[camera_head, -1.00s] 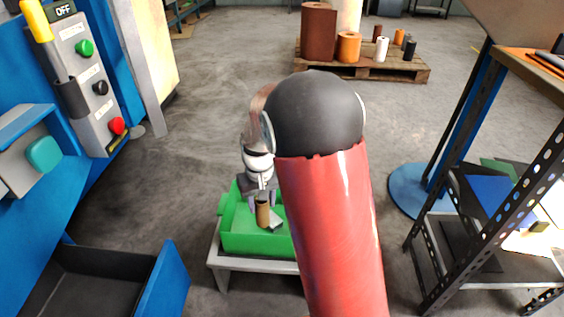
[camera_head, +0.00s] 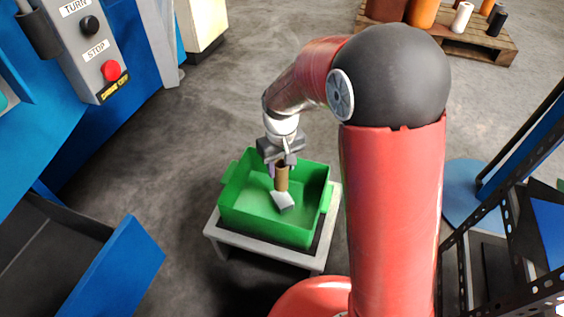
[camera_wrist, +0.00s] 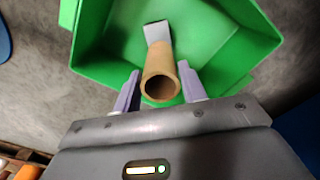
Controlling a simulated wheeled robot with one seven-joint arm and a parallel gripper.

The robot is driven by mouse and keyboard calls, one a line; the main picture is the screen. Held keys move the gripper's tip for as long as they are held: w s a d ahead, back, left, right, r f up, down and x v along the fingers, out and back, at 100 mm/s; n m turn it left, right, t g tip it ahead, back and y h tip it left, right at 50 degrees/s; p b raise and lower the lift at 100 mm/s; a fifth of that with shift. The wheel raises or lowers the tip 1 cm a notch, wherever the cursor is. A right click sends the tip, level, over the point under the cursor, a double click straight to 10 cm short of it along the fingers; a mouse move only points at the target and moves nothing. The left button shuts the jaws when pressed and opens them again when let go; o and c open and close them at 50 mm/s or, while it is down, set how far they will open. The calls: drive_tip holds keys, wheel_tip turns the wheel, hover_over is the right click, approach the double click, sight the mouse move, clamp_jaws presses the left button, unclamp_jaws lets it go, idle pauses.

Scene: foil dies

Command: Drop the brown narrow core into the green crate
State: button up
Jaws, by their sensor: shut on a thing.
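The brown narrow core (camera_head: 282,178) is a small cardboard tube, held roughly upright by my gripper (camera_head: 281,164) above the green crate. In the wrist view the core (camera_wrist: 160,86) sits between the two purple-grey fingertips of my gripper (camera_wrist: 160,90), its open end facing the camera. The green crate (camera_head: 262,226) stands on a low pale stand and also shows in the wrist view (camera_wrist: 92,45). A pale grey flat piece (camera_head: 284,201) shows just below the core, over the crate's floor; whether it is attached to the core I cannot tell.
The pale stand (camera_head: 262,255) supports the crate. A blue machine with a red stop button (camera_head: 112,70) is at left, with an open blue drawer (camera_head: 118,270) below. A dark shelf rack (camera_head: 510,240) is at right. A pallet with rolls (camera_head: 480,42) stands at the back.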

drive_tip(key=shift+f, duration=0.55)
drive_tip(key=o, duration=1)
drive_tip(key=shift+o, duration=0.2)
wheel_tip(320, 180, up, 8)
drive_tip(key=p, duration=0.1)
